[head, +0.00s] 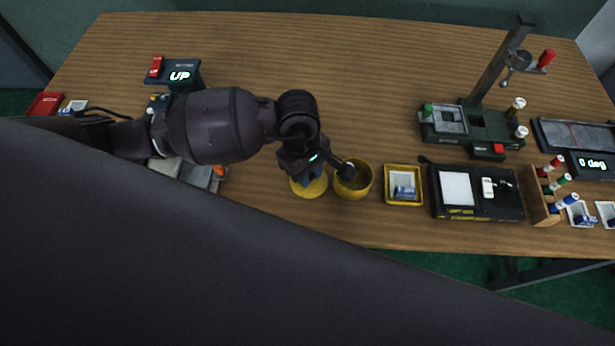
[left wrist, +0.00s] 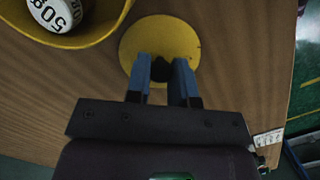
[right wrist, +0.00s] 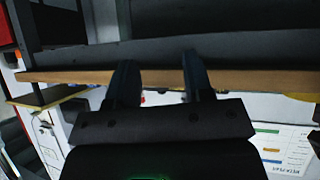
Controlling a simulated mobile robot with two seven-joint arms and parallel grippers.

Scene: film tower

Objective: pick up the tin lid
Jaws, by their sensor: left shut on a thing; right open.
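The tin lid (head: 309,188) is a round yellow disc beside the open yellow tin (head: 354,184). In the left wrist view the lid (left wrist: 187,39) has a dark knob (left wrist: 161,69) at its middle. My left gripper (head: 314,176) is over the lid, and its fingers (left wrist: 161,78) are shut on the knob. I cannot tell whether the lid touches the table. The tin (left wrist: 105,30) holds a white roll marked 50. My right gripper (right wrist: 158,80) is open and empty in its own wrist view, away from the lid.
A yellow tray (head: 403,200) with a small blue and white item stands right of the tin, then a black light box (head: 480,207). The table's middle back is clear.

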